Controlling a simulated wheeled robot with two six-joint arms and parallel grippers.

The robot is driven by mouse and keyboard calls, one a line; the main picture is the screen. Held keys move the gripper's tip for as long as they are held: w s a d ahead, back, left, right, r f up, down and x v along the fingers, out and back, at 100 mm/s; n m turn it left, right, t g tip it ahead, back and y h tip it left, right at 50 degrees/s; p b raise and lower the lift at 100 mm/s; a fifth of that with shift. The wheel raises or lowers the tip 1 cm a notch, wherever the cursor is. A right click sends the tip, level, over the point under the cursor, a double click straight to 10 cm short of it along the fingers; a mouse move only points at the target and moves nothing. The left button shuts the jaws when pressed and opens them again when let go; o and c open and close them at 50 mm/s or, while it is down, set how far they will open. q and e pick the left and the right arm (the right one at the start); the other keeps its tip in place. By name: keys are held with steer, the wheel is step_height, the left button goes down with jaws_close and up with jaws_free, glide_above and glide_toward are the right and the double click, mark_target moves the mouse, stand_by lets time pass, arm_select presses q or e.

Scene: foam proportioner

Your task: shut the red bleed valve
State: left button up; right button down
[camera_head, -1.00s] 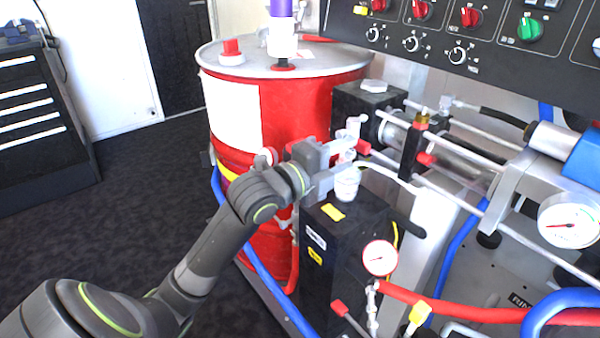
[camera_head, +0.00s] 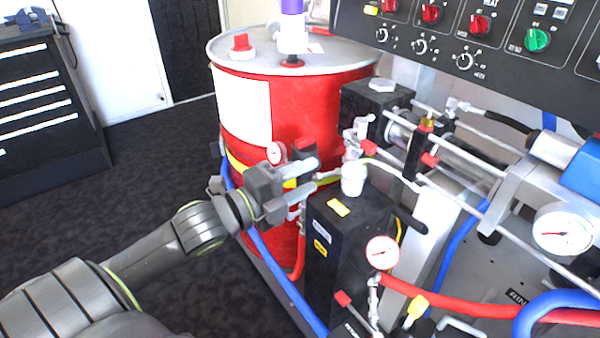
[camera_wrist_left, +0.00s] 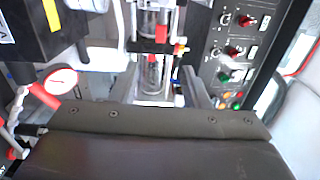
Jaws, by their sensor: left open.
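Several small red handles show, and I cannot tell for certain which is the bleed valve. One red lever (camera_head: 343,298) is low on the front of the black pump block, beside a white gauge (camera_head: 382,252). My left gripper (camera_head: 305,186) is open and empty, left of the white cap (camera_head: 353,180) and in front of the red drum. The left wrist view shows a gauge (camera_wrist_left: 62,80) and the cylinder (camera_wrist_left: 153,75) beyond my gripper.
The red drum (camera_head: 330,100) stands behind my left gripper. The black pump block (camera_head: 340,235) is to its right, with red and blue hoses (camera_head: 275,272) around. A control panel (camera_head: 490,60) overhangs the upper right.

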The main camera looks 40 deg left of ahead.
arm_select(q)
steer(key=shift+s+a, duration=0.1)
steer(key=shift+s, duration=0.2)
arm_select(e)
steer(key=shift+s+d+f, duration=0.15)
steer(key=shift+s+f, duration=0.1)
steer(key=shift+f, duration=0.3)
